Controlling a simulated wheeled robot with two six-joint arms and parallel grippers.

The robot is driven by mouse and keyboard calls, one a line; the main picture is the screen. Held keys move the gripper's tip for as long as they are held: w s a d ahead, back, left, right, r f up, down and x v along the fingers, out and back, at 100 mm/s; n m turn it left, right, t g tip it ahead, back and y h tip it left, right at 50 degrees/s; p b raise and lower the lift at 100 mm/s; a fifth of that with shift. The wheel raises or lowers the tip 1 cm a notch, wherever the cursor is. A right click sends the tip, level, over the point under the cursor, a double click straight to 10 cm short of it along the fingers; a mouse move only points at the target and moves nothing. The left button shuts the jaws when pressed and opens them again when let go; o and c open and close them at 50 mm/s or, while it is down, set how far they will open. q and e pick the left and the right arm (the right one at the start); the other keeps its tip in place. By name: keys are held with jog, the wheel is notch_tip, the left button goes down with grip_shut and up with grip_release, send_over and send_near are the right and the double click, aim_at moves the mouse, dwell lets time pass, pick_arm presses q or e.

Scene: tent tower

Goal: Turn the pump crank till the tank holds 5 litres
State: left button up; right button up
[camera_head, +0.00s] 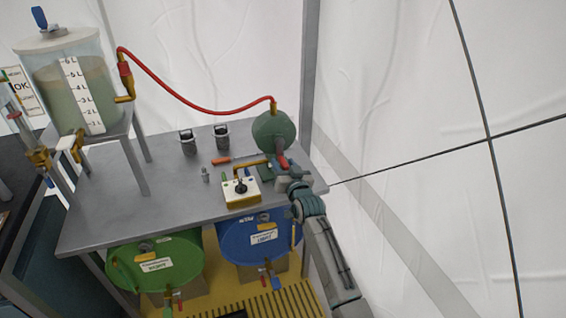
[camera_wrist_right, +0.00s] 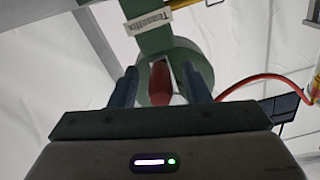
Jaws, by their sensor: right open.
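The clear tank (camera_head: 60,85) stands on a raised stand at the left, with a litre scale (camera_head: 82,95) on its front. Murky greenish liquid fills much of it; its surface looks close to the 5 L mark, but I cannot read it exactly. The green round pump (camera_head: 273,131) is at the table's back right. Its red crank handle (camera_head: 283,161) is at my right gripper (camera_head: 287,172). In the right wrist view the red handle (camera_wrist_right: 159,82) lies between the two open fingers (camera_wrist_right: 160,86), with gaps showing on both sides. My left gripper is not in view.
A red hose (camera_head: 195,108) runs from the pump to the tank's brass fitting. The grey table (camera_head: 140,205) also holds two dark canisters, a red-handled tool and a yellow switch box (camera_head: 241,192). Green (camera_head: 155,262) and blue (camera_head: 260,238) drums lie below.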

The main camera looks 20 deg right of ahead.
jog(key=shift+w, duration=0.7)
grip_shut()
